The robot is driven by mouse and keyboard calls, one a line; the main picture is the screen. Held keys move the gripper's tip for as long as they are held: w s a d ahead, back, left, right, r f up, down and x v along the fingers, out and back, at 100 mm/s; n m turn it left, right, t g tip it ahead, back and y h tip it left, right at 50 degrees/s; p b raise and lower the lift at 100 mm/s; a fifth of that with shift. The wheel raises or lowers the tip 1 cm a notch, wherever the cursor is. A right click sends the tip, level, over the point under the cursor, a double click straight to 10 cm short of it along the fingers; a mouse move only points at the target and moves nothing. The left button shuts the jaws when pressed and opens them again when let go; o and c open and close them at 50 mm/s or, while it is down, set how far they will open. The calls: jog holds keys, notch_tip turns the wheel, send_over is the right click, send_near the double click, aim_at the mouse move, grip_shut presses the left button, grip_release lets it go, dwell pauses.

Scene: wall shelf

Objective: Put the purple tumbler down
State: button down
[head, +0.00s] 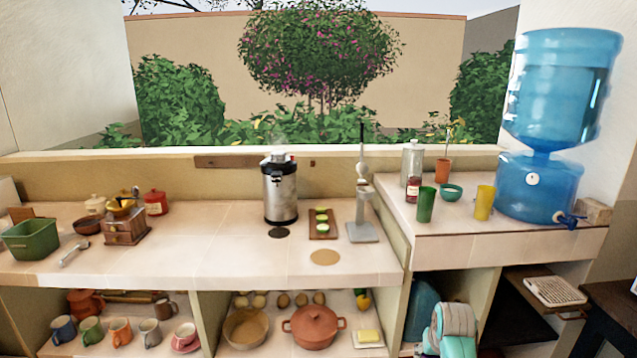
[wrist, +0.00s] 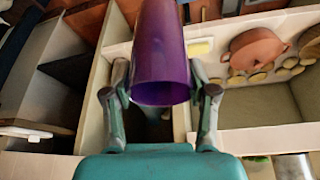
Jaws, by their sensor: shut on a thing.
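The purple tumbler (wrist: 160,45) is in my gripper (wrist: 158,75) in the wrist view. The two grey-green fingers press on its sides, one on the left and one on the right. The tumbler reaches up past the top edge of the wrist view, so its far end is cut off. Behind it are shelf compartments, and it appears clear of them. I do not see the tumbler in the head view. On the raised right counter (head: 520,222) in the head view stand a green tumbler (head: 425,205) and a yellow tumbler (head: 484,203).
The lower counter (head: 190,262) holds a steel urn (head: 280,192), a small board (head: 322,224) and a round cork mat (head: 325,257). Its front has bare stretches. A terracotta pot (head: 313,328) sits below.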

jog(key=s+a+f+n, duration=0.1)
jog(key=s+a+f, duration=0.4)
jog(key=s+f, duration=0.4)
jog(key=s+a+f+n, duration=0.1)
jog(key=s+a+f, duration=0.5)
jog(key=s+f, duration=0.3)
jog(key=shift+s+y, duration=0.4)
jog(key=shift+s, duration=0.8)
jog(key=shift+f, duration=0.1)
